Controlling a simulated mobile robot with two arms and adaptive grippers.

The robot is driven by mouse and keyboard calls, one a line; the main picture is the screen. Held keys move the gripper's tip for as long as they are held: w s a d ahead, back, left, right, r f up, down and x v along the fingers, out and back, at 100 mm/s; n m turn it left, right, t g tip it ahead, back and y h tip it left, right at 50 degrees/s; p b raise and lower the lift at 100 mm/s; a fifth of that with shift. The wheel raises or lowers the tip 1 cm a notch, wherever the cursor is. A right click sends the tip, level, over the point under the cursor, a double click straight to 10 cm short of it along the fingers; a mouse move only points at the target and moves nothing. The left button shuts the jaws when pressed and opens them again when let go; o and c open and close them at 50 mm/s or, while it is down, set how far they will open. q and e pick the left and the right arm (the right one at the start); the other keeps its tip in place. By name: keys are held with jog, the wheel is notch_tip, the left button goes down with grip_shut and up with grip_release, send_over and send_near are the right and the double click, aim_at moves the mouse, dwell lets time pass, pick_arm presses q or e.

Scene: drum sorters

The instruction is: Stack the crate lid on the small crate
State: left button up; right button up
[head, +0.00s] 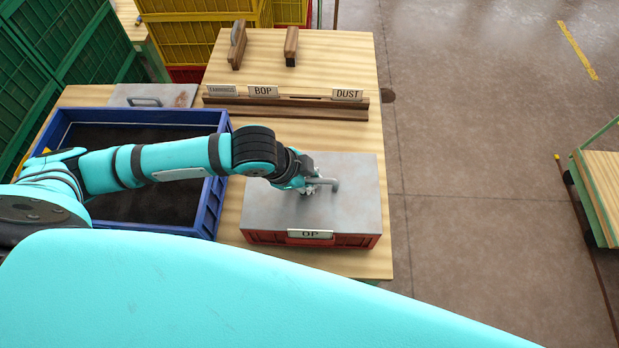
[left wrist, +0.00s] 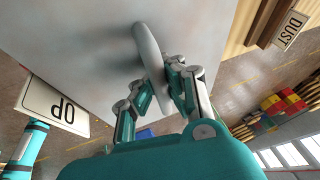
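The grey crate lid (head: 352,208) lies flat over the small red crate (head: 352,241), roughly lined up with its edges. A label reading OP (head: 310,234) is at the front edge. My left gripper (head: 312,190) is at the lid's bar handle (head: 328,184). In the left wrist view its fingers (left wrist: 160,85) stand on both sides of the handle (left wrist: 149,50) and look closed on it. The lid's grey top (left wrist: 85,45) fills the upper left of that view. The crate's inside is hidden by the lid. My right gripper is not in view.
A large blue crate (head: 224,187) with dark contents is on the left. Another grey lid (head: 178,96) lies behind it. A wooden rack with BOP (head: 263,91) and DUST (head: 347,95) labels crosses the table behind. Open floor (head: 470,190) is on the right.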

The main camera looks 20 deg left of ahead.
pick_arm(q)
jog(key=o, duration=0.6)
jog(key=shift+s, duration=0.1)
jog(key=v, duration=0.7)
jog(key=shift+a+r, duration=0.1)
jog(key=shift+r, duration=0.1)
